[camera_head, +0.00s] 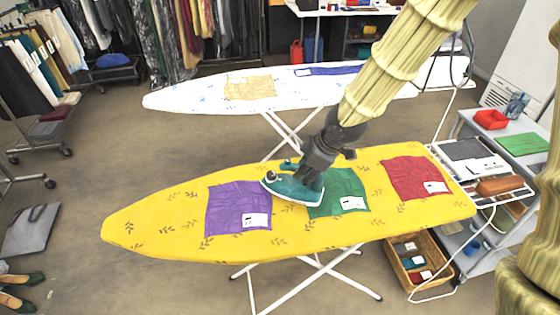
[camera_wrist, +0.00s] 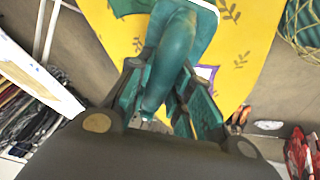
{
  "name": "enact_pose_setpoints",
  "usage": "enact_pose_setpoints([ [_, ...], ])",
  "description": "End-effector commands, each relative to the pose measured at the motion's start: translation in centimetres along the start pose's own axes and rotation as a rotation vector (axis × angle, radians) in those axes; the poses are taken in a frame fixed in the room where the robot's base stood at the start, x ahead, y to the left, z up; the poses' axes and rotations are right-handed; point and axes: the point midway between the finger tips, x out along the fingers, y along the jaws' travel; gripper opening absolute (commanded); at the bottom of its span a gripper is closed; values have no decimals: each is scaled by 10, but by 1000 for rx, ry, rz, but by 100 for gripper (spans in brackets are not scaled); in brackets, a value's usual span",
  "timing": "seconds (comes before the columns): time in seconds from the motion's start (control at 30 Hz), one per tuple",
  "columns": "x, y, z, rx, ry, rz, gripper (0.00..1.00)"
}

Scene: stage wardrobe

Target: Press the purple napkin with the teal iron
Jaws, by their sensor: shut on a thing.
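The purple napkin (camera_head: 236,208) lies on the yellow ironing board (camera_head: 150,225), left of the middle, with a white tag at its lower right. The teal iron (camera_head: 296,190) is between the purple napkin and the green napkin, its nose pointing left near the purple napkin's right edge. It covers part of the green napkin; I cannot tell whether its sole touches the cloth. My gripper (camera_head: 318,160) is shut on the iron from above. In the wrist view, the iron's teal handle (camera_wrist: 168,60) runs between the fingers of my gripper (camera_wrist: 160,95).
A green napkin (camera_head: 345,188) and a red napkin (camera_head: 415,177) lie further right on the board. A white ironing board (camera_head: 200,98) stands behind. A wicker basket (camera_head: 432,278) is below.

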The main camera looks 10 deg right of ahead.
Motion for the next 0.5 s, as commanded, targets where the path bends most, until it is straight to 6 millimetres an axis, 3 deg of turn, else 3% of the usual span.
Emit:
enact_pose_setpoints([
  [0.1,-12,-4,-13,-54,3,-19,0],
  [0.5,-22,-38,-59,-290,45,-117,0],
])
